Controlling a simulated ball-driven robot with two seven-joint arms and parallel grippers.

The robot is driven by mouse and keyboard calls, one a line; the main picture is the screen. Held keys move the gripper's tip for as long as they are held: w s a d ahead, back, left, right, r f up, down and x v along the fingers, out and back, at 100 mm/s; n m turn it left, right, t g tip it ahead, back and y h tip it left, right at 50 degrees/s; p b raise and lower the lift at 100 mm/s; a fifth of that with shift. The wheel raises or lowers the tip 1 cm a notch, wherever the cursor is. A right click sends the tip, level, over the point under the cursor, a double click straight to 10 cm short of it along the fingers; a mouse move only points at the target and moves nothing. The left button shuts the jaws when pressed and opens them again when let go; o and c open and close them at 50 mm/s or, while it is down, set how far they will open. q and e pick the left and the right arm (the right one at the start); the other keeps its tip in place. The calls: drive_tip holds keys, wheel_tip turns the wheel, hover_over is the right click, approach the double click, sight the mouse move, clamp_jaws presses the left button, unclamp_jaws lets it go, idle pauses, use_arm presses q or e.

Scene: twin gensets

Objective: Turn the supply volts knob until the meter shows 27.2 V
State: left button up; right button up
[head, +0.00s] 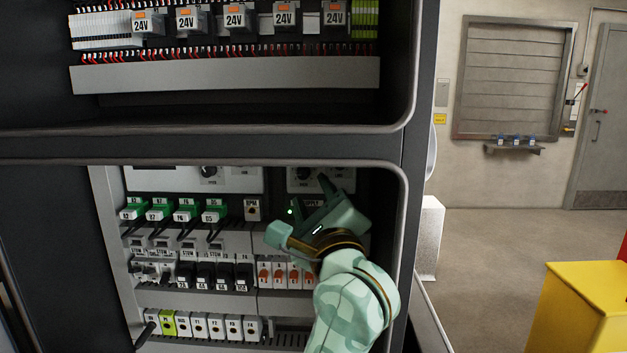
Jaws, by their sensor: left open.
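My left gripper (304,202) is open and empty inside the lower bay of the cabinet. It is in front of the right-hand white panel (346,181). A dark round knob (303,173) on that panel shows just above and left of the gripper's upper finger. I cannot tell whether the finger touches it. A label near the gripper is partly covered and seems to read "SUPPLY". A second dark knob (208,171) sits on the wider white panel (150,180) to the left. No meter reading can be made out. My right gripper is not in view.
The cabinet's dark frame (200,147) crosses above the bay. Below are green terminals (187,212), orange-marked switches (279,275) and a lower terminal row (215,326). The upper bay has several 24V relays (235,20). Open floor (490,250) and a yellow box (575,310) lie right.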

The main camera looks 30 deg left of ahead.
sight(304, 176)
use_arm(q)
drive_tip(key=x, duration=0.4)
drive_tip(key=shift+w+a, duration=0.25)
drive_tip(key=shift+r, duration=0.15)
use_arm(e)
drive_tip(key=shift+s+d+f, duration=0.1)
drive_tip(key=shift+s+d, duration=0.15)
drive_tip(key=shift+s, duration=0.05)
use_arm(q)
clamp_jaws()
drive_tip(key=shift+a+m, duration=0.1)
drive_tip(key=shift+m, duration=0.3)
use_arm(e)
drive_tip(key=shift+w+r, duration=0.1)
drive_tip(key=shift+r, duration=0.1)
